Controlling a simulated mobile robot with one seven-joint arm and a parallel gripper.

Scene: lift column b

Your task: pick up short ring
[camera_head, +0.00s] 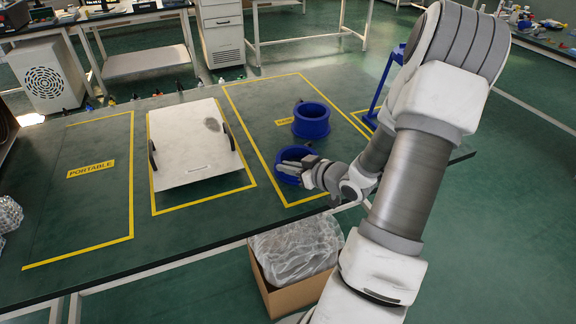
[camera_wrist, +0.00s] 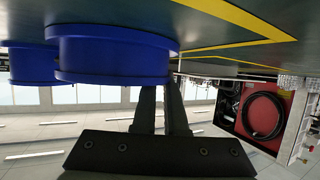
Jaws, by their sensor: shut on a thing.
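The short ring (camera_head: 290,152) is a low blue ring at the front of the right yellow-outlined area on the dark green table. In the wrist view, which looks upside down, the near blue ring (camera_wrist: 110,52) fills the upper left. My gripper (camera_head: 296,168) reaches in from the right and is shut on the short ring's wall, partly covering it. In the wrist view both dark fingers (camera_wrist: 163,95) meet the ring's right edge. The ring appears at table level; whether it is lifted clear I cannot tell.
A taller blue ring (camera_head: 311,124) stands just behind. A blue stand (camera_head: 385,85) is at the back right. A white board with black handles (camera_head: 188,150) lies left. A carton with clear wrap (camera_head: 285,285) is below the table's front edge. The "PORTABLE" area (camera_head: 92,195) is clear.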

